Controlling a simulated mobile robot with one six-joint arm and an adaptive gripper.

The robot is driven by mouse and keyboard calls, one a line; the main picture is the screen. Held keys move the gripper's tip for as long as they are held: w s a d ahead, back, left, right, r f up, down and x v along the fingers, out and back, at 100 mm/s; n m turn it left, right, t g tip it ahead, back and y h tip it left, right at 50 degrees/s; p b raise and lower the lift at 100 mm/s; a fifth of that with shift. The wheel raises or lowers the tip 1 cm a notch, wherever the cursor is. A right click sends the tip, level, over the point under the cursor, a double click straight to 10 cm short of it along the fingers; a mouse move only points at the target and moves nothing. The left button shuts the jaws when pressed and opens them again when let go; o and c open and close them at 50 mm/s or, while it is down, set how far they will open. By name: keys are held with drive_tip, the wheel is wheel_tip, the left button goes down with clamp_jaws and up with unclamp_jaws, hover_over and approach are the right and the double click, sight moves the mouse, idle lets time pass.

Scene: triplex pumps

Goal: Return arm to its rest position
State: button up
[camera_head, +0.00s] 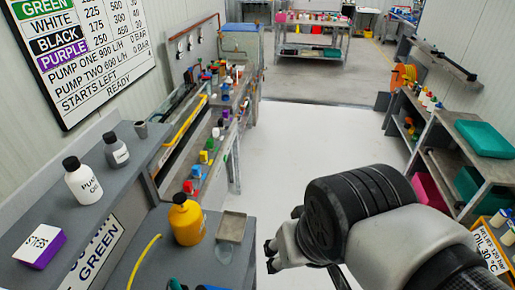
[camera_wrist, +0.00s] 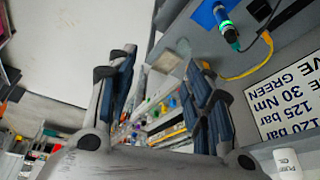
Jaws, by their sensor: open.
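My gripper (camera_head: 272,258) hangs over the white floor in the head view, just right of the grey bench, with my arm reaching in from the lower right. In the wrist view, my gripper (camera_wrist: 165,72) shows two dark blue-padded fingers spread apart. Nothing is between the fingertips. The gripper touches no object that I can see.
The grey bench (camera_head: 100,255) at left holds a yellow bottle (camera_head: 187,222), a metal tray (camera_head: 231,227), a white bottle (camera_head: 83,183) and a purple-and-white box (camera_head: 40,246). Shelves (camera_head: 440,150) stand at right. The white floor (camera_head: 310,140) between is clear.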

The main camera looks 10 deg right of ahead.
drive_tip(key=shift+s+d+r+n, duration=0.2)
drive_tip(key=shift+s+d+n, duration=0.1)
drive_tip(key=shift+s+d, duration=0.45)
drive_tip(key=shift+a, duration=0.1)
drive_tip(key=shift+f+b, duration=0.95)
